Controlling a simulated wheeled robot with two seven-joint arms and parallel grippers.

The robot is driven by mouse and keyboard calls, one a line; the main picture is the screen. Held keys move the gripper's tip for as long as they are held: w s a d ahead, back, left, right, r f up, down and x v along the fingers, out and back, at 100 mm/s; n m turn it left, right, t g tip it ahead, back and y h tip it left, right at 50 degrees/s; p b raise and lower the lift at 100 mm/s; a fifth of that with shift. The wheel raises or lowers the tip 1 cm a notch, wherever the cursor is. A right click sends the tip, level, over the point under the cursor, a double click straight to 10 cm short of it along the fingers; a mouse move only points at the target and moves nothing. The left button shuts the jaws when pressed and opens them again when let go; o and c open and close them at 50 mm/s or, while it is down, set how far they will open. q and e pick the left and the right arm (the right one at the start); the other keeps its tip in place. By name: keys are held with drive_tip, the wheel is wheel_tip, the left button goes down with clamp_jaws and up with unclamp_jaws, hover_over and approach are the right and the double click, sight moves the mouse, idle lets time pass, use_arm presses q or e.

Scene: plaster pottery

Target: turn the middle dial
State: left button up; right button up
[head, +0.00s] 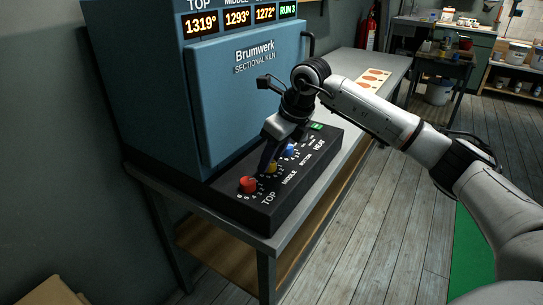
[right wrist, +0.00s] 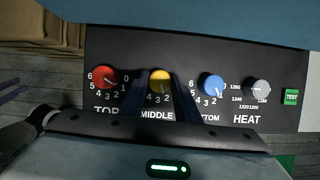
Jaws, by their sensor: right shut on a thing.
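The middle dial is a yellow knob (head: 271,168) on the black control panel (head: 262,213), between a red top dial (head: 248,185) and a blue bottom dial (head: 290,150). My right gripper (head: 267,160) reaches down onto the yellow knob and is shut on it.
A grey HEAT dial (right wrist: 258,88) and a green TEST button (right wrist: 291,97) are further along the panel. The blue kiln (head: 250,95) rises behind it, with readouts on top. The bench (head: 345,120) is mostly clear beyond the panel.

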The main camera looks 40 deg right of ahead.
drive_tip(key=m, duration=0.1)
drive_tip(key=m+h, duration=0.1)
drive_tip(key=m, duration=0.1)
drive_tip(key=m+h, duration=0.1)
drive_tip(key=m, duration=0.1)
drive_tip(key=shift+a, duration=0.25)
drive_tip(key=shift+a+m+h, duration=0.1)
drive_tip(key=shift+m+h, duration=0.7)
drive_tip(key=shift+m, duration=1.5)
drive_tip(key=o, duration=1)
drive_tip(key=v, duration=1)
drive_tip(key=shift+w+r, duration=0.1)
drive_tip(key=shift+r, duration=0.05)
